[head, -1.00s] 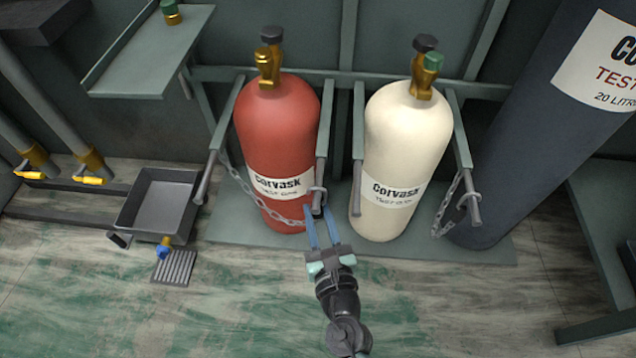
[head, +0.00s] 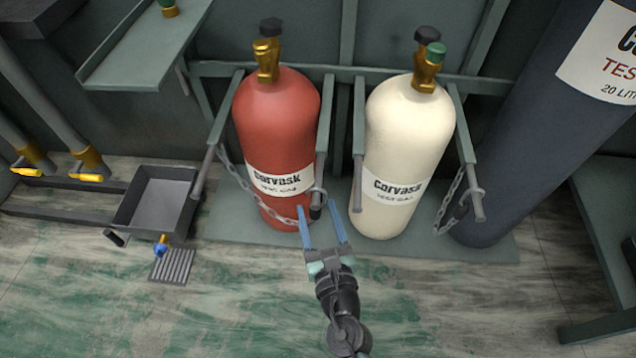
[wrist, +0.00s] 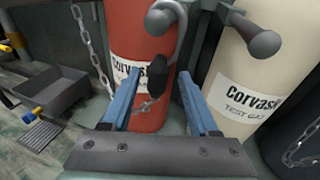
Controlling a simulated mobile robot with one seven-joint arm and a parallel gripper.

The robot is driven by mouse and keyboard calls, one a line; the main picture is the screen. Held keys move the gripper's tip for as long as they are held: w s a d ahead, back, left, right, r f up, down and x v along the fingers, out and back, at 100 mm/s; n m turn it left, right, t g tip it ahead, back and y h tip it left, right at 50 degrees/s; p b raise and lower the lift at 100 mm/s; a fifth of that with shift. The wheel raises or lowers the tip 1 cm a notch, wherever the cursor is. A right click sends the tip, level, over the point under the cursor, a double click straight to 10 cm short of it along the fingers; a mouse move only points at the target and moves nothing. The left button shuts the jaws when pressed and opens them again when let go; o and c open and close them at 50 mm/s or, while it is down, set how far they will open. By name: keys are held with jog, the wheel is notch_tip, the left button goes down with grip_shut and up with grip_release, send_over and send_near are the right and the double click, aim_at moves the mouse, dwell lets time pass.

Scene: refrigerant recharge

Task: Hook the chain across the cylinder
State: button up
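The red cylinder (head: 278,120) stands upright in the left bay of the rack. The chain (head: 236,178) runs from the left post (head: 205,172) down across its front to the right post (head: 323,150). In the wrist view, a grey ring (wrist: 181,30) loops around the right post's end (wrist: 160,18). A dark clip (wrist: 158,76) hangs below it, with chain links (wrist: 144,106) beside it. My gripper (head: 317,206) is open, its blue fingers on either side of the clip, apparently not touching it. The exact ring contact is partly hidden.
A cream cylinder (head: 408,130) stands close on the right; its chain (head: 447,208) hangs from the far right post (head: 468,150). A large dark cylinder (head: 545,130) leans beyond. A grey tray (head: 157,203) sits left.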

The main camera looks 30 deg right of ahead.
jog(key=shift+s, duration=0.1)
jog(key=p+v, duration=0.1)
jog(key=v, duration=1.1)
jog(key=shift+s+a+p, duration=0.15)
jog(key=shift+s+p, duration=0.15)
jog(key=shift+s, duration=0.1)
